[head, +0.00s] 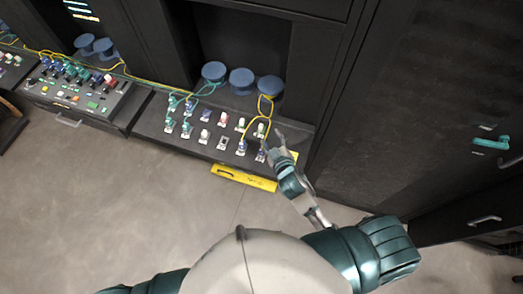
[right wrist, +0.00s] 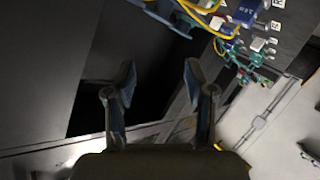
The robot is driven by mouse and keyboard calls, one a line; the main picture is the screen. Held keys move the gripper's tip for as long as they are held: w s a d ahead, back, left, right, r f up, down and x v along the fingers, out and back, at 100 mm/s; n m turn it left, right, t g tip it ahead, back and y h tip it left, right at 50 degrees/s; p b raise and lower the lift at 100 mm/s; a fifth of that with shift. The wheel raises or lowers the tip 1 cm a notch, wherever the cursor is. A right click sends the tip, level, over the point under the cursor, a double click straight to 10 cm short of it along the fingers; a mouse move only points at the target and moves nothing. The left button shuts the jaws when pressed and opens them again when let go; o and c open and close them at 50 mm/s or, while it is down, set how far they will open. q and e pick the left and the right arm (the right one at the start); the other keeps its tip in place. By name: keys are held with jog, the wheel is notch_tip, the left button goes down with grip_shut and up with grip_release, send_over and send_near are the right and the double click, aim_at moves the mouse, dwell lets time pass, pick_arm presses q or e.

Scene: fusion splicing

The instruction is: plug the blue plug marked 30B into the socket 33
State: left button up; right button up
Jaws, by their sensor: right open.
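My right gripper (head: 275,146) is at the front right end of the socket panel (head: 186,143), beside the last plugs in the rows. In the right wrist view my right gripper (right wrist: 159,74) is open, with nothing between its fingers. A blue plug (right wrist: 246,10) with pale marking stands at the top right there, to the right of the fingers and apart from them. In the head view blue plugs (head: 241,148) sit in the front row near my gripper. The marks 30B and 33 are too small to read. My left gripper is out of view.
Three blue round spools (head: 241,80) stand behind the panel. A yellow cable (head: 268,108) loops down to its right end. A yellow strip (head: 244,178) runs along its front edge. A second crowded panel (head: 75,82) stands left. The grey floor (head: 110,190) in front is clear.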

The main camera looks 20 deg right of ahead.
jog(key=w+a+r+n+t+y, duration=0.3)
jog(key=a+r+n+t+y, duration=0.2)
jog(key=a+r+n+y, duration=0.9)
jog(key=s+a+n+g+y, duration=0.6)
jog(key=a+n+g, duration=0.6)
jog(key=n+g, duration=0.55)
jog(key=d+f+n+g+h, duration=0.25)
jog(key=f+n+h, duration=0.2)
jog(key=f, duration=0.25)
jog(key=d+f+n+g+h, duration=0.1)
jog(key=d+f+n+h, duration=0.25)
jog(key=f+h, duration=0.3)
jog(key=w+d+f+h, duration=0.1)
jog(key=w+d+h, duration=0.1)
jog(key=d, duration=0.4)
jog(key=w+d+f+n+t+h, duration=0.1)
jog(key=w+d+h, duration=0.1)
jog(key=d+h, duration=0.2)
jog(key=w+d+f+h, duration=0.1)
jog(key=w+d+h, duration=0.1)
jog(key=d, duration=0.5)
jog(key=shift+w+d+f+t+h, duration=0.15)
jog(key=shift+d+t+h, duration=0.2)
jog(key=shift+h, duration=0.25)
jog(key=shift+a, duration=0.1)
